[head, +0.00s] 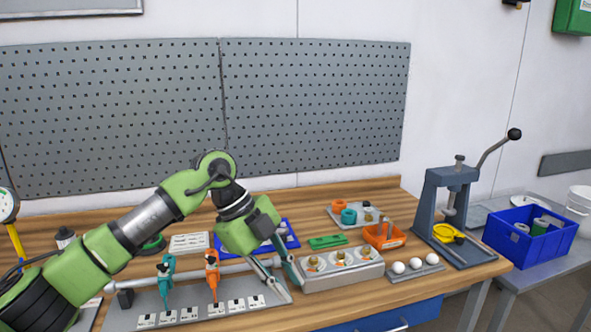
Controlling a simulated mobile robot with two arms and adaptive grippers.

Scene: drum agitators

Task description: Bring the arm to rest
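My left arm, green and grey, comes in from the left, bends at a high elbow and points down over the workbench. My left gripper (294,288) hangs at the right end of a grey plate (130,315), just left of a grey block (345,279) with three round fittings. Its two fingers look apart with nothing visible between them; whether the tips touch the plate I cannot tell. A teal tool (166,277) and an orange tool (212,275) stand upright on the plate, left of the gripper. My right gripper is not in view.
Behind the gripper lie a blue tray (291,229) and a green piece (327,242). Right are an orange bin (384,238), white balls on a holder (416,267) and a lever press (452,200). A blue crate (530,238) stands far right. A pegboard (315,105) backs the bench.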

